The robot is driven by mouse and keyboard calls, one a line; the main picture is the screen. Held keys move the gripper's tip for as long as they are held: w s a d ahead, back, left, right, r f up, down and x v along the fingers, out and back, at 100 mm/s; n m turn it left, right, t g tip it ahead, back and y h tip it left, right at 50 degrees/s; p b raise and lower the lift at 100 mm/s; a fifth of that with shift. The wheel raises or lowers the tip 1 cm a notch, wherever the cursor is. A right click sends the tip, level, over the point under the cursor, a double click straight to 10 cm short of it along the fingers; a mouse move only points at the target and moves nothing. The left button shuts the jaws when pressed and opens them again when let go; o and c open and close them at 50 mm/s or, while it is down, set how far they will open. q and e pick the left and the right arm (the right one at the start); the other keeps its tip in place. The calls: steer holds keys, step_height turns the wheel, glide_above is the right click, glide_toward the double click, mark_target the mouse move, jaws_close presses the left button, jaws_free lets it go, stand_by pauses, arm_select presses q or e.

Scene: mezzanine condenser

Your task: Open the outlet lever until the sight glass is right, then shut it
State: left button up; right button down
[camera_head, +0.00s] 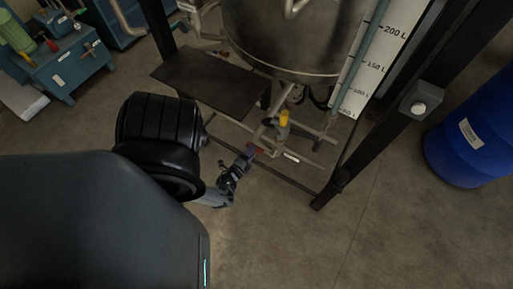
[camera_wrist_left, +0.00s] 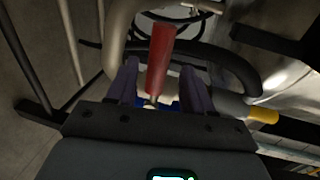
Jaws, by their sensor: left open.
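The steel tank (camera_head: 275,45) stands at the top of the head view. A sight glass tube (camera_head: 362,52) runs along a white scale board (camera_head: 383,62) marked in litres; I cannot read its level surely. My left gripper (camera_head: 249,156) is at the pipework below the tank, beside a red lever handle (camera_head: 257,149). In the left wrist view the red handle (camera_wrist_left: 160,58) extends between the two open fingers (camera_wrist_left: 160,88), with a gap visible beside it. A yellow handle (camera_head: 284,118) is on the pipework nearby, also at the right in the wrist view (camera_wrist_left: 263,115). My right gripper is out of view.
Dark frame posts (camera_head: 345,165) and a dark plate (camera_head: 208,80) surround the pipework. A blue drum (camera_head: 472,140) stands at the right. A blue bench unit (camera_head: 70,65) is at the upper left. The floor in front is clear.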

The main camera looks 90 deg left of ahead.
arm_select(q)
steer(key=v, duration=0.6)
steer(key=shift+s+d+p, duration=0.15)
steer(key=shift+d+p, duration=0.1)
steer(key=shift+p, duration=0.2)
steer(key=shift+s+r, duration=0.1)
